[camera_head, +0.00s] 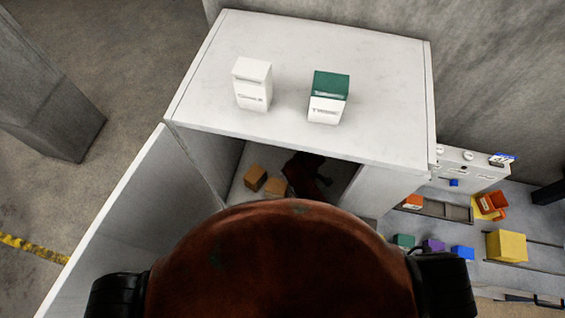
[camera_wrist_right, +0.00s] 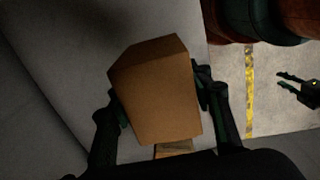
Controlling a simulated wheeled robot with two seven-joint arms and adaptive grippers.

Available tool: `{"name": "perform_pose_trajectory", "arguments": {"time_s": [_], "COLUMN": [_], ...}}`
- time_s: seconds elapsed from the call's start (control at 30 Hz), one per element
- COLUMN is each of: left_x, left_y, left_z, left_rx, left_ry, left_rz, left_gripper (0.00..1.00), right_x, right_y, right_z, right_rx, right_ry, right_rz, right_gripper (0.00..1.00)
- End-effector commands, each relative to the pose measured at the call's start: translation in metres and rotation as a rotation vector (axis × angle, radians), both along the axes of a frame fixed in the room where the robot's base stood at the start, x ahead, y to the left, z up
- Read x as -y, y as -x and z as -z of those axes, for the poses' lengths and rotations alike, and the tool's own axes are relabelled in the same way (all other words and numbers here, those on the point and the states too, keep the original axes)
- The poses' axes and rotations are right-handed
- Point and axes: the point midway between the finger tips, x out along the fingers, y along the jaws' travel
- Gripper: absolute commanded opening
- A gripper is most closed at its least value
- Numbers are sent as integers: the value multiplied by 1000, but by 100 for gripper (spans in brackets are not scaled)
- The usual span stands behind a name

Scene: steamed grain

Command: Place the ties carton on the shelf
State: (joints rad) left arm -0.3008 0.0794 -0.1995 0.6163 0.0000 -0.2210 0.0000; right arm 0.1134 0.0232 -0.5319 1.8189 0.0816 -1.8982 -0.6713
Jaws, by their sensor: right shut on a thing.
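In the right wrist view, my right gripper (camera_wrist_right: 160,100) is shut on a plain brown carton (camera_wrist_right: 155,95), with a finger on each side. No label shows on the faces I see. A second brown piece (camera_wrist_right: 174,147) shows below it, mostly hidden. In the head view, two small brown cartons (camera_head: 255,177) (camera_head: 276,187) are inside the open white cabinet (camera_head: 300,40), beside my dark red arm; the right fingers are not clear there. My left gripper (camera_wrist_right: 281,80) shows at the right edge of the wrist view, its fingers apart and empty.
A white carton (camera_head: 252,86) and a green-and-white carton (camera_head: 328,97) stand on the cabinet top. The cabinet door (camera_head: 130,220) is swung open at left. Coloured bins and a yellow box (camera_head: 507,246) are at right. A grey pillar (camera_head: 50,95) stands at far left.

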Motion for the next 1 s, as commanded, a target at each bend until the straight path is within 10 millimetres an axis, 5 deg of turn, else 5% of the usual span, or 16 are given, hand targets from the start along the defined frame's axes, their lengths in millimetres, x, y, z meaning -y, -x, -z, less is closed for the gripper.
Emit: {"name": "perform_pose_trajectory", "arguments": {"time_s": [0.7,1.0], "left_x": [1,1], "left_y": [-2,-2], "left_z": [-16,-17], "left_rx": [5,5], "left_ry": [1,1], "left_rz": [0,1], "left_gripper": [26,26], "right_x": [-2,-2], "right_y": [-2,-2], "right_z": [88,99], "right_rx": [-2,1], "right_ry": [1,-1], "right_rz": [-35,-34], "right_gripper": [8,8]}}
